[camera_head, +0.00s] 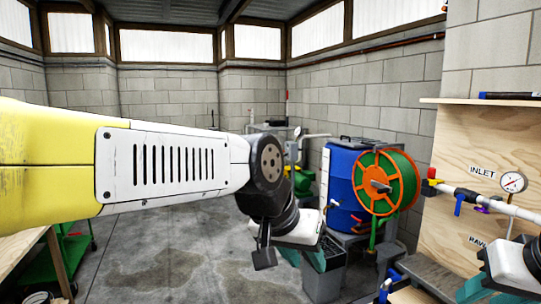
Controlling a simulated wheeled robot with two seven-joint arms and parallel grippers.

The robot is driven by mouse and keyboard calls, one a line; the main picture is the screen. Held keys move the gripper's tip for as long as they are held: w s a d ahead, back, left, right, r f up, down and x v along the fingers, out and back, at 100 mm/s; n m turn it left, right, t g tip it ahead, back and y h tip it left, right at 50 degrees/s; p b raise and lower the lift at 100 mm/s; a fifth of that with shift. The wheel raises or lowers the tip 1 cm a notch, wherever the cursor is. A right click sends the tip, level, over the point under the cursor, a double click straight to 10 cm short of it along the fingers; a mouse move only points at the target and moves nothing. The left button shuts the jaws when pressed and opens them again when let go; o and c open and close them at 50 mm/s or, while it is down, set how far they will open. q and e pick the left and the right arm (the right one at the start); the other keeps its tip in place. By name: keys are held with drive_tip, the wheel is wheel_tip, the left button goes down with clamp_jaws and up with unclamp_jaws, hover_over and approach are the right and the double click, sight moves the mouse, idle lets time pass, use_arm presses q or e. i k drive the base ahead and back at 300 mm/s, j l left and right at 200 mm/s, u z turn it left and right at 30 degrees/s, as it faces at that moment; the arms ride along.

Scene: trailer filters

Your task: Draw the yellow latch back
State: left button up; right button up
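I cannot make out a yellow latch for certain; a small red and yellow fitting (432,182) sits at the left end of the pipe on the plywood panel. My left gripper (306,258) hangs at the end of the yellow and white arm, pointing down. Its teal fingers look spread apart with nothing seen between them, and it is well left of the panel. My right gripper (482,291) shows only in part at the bottom right, below the pipe; its fingertips are mostly cut off.
The plywood panel (465,142) carries a gauge (513,182) and a white pipe (510,207). A blue barrel (344,188), an orange and green hose reel (372,188) and a grey bin (322,283) stand behind my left gripper. Open concrete floor (165,265) lies at centre left.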

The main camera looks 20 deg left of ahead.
sight(432, 183)
drive_tip(key=i+j+u, duration=0.15)
drive_tip(key=i+j, duration=0.2)
drive_tip(key=i+j+u, duration=0.15)
drive_tip(key=i, duration=0.3)
drive_tip(key=i+j+u, duration=0.1)
drive_tip(key=i+j, duration=0.25)
drive_tip(key=i+j+u, duration=0.15)
drive_tip(key=i, duration=0.35)
drive_tip(key=i+j, duration=0.2)
drive_tip(key=i, duration=0.15)
drive_tip(key=i+j, duration=0.15)
drive_tip(key=i, duration=0.2)
drive_tip(key=z, duration=2.35)
